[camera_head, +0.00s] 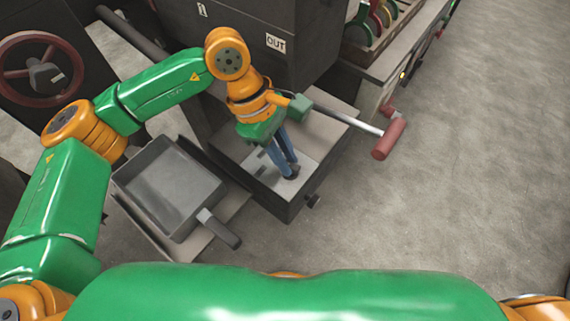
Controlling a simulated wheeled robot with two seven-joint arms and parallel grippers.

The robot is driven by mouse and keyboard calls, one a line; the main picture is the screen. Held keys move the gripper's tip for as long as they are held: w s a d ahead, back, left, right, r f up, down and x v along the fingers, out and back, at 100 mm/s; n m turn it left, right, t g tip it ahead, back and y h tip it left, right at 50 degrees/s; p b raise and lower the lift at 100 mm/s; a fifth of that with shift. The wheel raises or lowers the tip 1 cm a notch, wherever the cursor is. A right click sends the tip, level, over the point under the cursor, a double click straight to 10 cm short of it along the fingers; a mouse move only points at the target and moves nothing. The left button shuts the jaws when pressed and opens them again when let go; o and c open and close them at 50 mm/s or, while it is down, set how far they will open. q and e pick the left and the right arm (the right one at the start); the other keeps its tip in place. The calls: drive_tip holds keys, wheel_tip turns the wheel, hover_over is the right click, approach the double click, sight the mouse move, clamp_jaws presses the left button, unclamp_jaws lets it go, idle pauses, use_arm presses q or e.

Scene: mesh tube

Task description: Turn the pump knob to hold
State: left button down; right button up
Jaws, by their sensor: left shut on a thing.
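My left gripper (287,170) reaches in from the left, pointing down, its two blue fingers close together. It is shut on the dark pump knob (291,173), which stands on a light plate (268,181) on top of a dark box. The knob is small here and partly hidden by the fingers, so I cannot read its setting. My right gripper is not in view.
A lever with a red handle (389,139) sticks out to the right, close to my left wrist. A grey tray with a handle (170,188) lies left of the box. A dark red handwheel (42,72) is at the upper left. The floor at right is clear.

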use_arm(q)
drive_tip(key=shift+f+m+g+b, duration=0.1)
drive_tip(key=shift+m+g+b, duration=0.3)
drive_tip(key=shift+m+b, duration=0.5)
drive_tip(key=shift+y, duration=0.3)
drive_tip(key=c, duration=0.8)
unclamp_jaws()
drive_tip(key=shift+d, duration=0.1)
drive_tip(key=shift+w, duration=0.1)
drive_tip(key=v, duration=0.7)
